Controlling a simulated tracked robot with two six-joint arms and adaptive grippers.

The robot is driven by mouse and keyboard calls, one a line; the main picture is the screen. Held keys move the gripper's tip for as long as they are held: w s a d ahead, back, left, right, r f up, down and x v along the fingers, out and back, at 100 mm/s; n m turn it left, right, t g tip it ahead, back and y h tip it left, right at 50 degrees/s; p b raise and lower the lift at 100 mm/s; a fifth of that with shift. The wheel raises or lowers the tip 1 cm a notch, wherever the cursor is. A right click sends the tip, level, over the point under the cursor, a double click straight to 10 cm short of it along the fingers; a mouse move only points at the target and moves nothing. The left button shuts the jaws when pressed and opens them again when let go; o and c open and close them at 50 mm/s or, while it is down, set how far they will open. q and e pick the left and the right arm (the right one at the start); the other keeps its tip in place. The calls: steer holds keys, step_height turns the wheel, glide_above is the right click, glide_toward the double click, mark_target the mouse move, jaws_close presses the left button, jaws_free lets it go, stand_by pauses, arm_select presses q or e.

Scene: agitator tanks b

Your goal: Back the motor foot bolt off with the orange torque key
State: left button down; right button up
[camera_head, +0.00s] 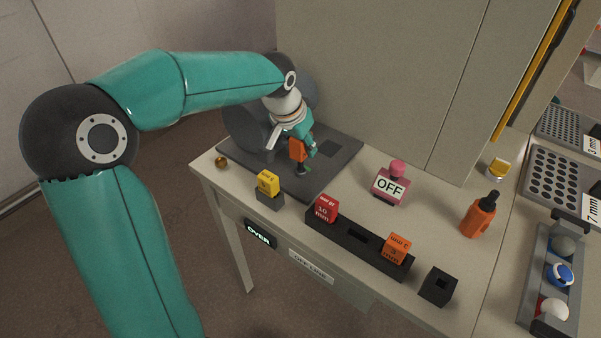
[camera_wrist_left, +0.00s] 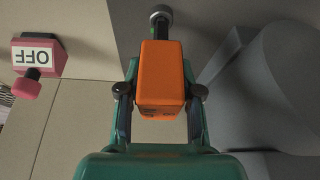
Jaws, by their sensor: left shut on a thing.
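My left gripper (camera_head: 301,150) is shut on the orange torque key (camera_head: 297,150), holding its block-shaped handle between the two fingers. The key (camera_wrist_left: 160,75) also shows in the left wrist view, its dark shank pointing away from the gripper to a grey round end (camera_wrist_left: 160,13). In the head view the key's lower end is over the dark motor plate (camera_head: 340,160), beside the grey motor (camera_head: 250,122). The foot bolt cannot be made out separately there; I cannot tell whether the key is seated on it. My right gripper is not in view.
A yellow block (camera_head: 268,183) sits in a small holder. A black rack (camera_head: 338,232) carries red (camera_head: 326,208) and orange (camera_head: 396,248) blocks, with an empty slot between. A pink OFF button (camera_head: 391,186), an orange bottle-like tool (camera_head: 480,215) and an empty black holder (camera_head: 438,287) stand rightward.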

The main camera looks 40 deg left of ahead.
arm_select(q)
steer(key=shift+n+y+b, duration=0.35)
steer(key=shift+n+y, duration=0.05)
steer(key=shift+n, duration=0.7)
steer(key=shift+f, duration=0.1)
steer(key=shift+n+b, duration=0.45)
steer(key=shift+n, duration=0.25)
steer(key=shift+n+g+y, duration=0.4)
steer(key=shift+n+y, duration=0.1)
steer(key=shift+n, duration=0.3)
steer(key=shift+b, duration=0.35)
steer(key=shift+s+n+g+y+b, duration=0.1)
steer(key=shift+n+g+y+b, duration=0.25)
steer(key=shift+n, duration=0.65)
steer(key=shift+a+n, duration=0.1)
steer(key=shift+n, duration=0.4)
